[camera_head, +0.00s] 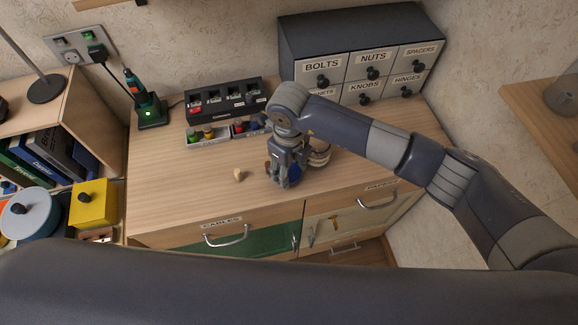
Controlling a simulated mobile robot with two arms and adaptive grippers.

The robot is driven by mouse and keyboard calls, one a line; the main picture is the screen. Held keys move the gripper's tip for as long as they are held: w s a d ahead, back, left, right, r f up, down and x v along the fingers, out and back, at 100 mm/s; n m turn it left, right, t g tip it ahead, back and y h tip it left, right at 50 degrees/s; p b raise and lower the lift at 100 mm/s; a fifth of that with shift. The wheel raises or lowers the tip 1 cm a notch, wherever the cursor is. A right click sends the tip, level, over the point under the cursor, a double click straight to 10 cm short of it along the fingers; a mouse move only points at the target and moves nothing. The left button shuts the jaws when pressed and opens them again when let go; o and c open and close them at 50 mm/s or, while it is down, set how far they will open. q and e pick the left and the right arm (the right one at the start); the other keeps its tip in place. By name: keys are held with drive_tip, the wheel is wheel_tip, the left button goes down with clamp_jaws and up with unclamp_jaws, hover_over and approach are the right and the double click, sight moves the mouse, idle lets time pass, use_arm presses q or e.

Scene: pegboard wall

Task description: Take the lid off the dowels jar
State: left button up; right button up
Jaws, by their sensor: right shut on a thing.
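My right gripper (284,181) points down over the wooden worktop, near its front edge. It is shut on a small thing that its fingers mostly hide. A dark blue patch (296,173) shows beside the fingers; it looks like part of a lid, but I cannot be sure. A round, pale brown jar (320,153) stands just behind and right of the gripper, partly covered by my right arm. It looks like the dowels jar, though no label is readable. My left gripper is not in view.
A small beige piece (239,175) lies left of the gripper. Small bins (208,135) and a black rack (226,98) stand behind. A grey drawer cabinet (345,65) is at the back, a green-lit charger (150,112) at left. The worktop's left part (165,185) is clear.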

drive_tip(key=shift+w+f, duration=0.1)
drive_tip(key=shift+f, duration=0.5)
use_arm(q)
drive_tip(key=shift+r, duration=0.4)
use_arm(e)
drive_tip(key=shift+f, duration=0.15)
drive_tip(key=shift+f, duration=0.15)
drive_tip(key=o, duration=0.9)
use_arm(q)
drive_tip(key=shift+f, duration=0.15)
use_arm(e)
drive_tip(key=shift+r, duration=0.2)
